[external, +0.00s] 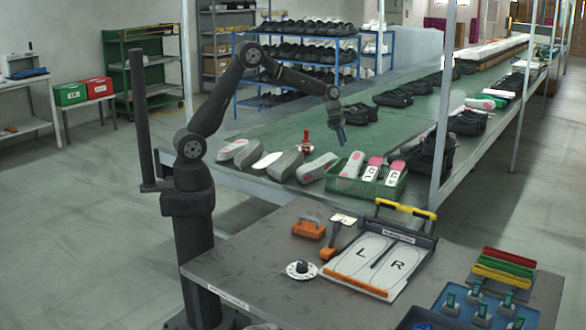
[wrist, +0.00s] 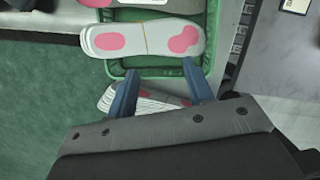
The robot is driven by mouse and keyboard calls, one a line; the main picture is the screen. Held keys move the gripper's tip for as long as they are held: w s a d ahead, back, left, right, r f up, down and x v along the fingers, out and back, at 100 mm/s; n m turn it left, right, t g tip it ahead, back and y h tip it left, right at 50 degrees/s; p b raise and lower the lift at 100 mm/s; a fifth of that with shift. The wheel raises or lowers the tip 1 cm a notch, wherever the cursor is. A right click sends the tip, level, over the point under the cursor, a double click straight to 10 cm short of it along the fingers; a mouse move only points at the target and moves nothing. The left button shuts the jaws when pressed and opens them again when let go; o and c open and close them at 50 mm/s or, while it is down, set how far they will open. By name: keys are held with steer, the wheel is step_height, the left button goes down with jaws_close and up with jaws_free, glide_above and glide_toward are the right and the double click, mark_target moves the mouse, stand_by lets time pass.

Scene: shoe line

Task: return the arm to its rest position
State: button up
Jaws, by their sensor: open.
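My gripper (external: 340,133) hangs over the green conveyor surface in the external view, at the end of my raised, bent arm. In the wrist view my gripper (wrist: 146,85) shows two blue fingers spread apart with nothing held between them. Below it in the wrist view is a green basket (wrist: 160,71) with a pale insole bundle with pink patches (wrist: 143,39) in it. Another pale bundle (wrist: 150,100) is partly hidden by the fingers and gripper body. The external view shows the green basket (external: 334,184) on the belt's near edge, apart from my gripper.
Several shoe lasts and insoles (external: 285,165) lie left of the basket, with a red-topped item (external: 306,142) behind them. Black shoes (external: 393,98) sit farther along the belt. The grey table (external: 262,262) holds an L/R board (external: 375,262) and tools. A frame post (external: 443,110) rises right of my gripper.

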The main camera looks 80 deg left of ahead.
steer(key=s+d+m, duration=0.2)
steer(key=s+d, duration=0.4)
steer(key=d, duration=0.9)
steer(key=s+d+f+m+g+h, duration=0.1)
steer(key=s+d+m, duration=0.2)
steer(key=d, duration=1.3)
steer(key=shift+s+f+m, duration=0.15)
steer(key=shift+s+m, duration=0.15)
steer(key=shift+s, duration=1.4)
steer(key=shift+d, duration=0.1)
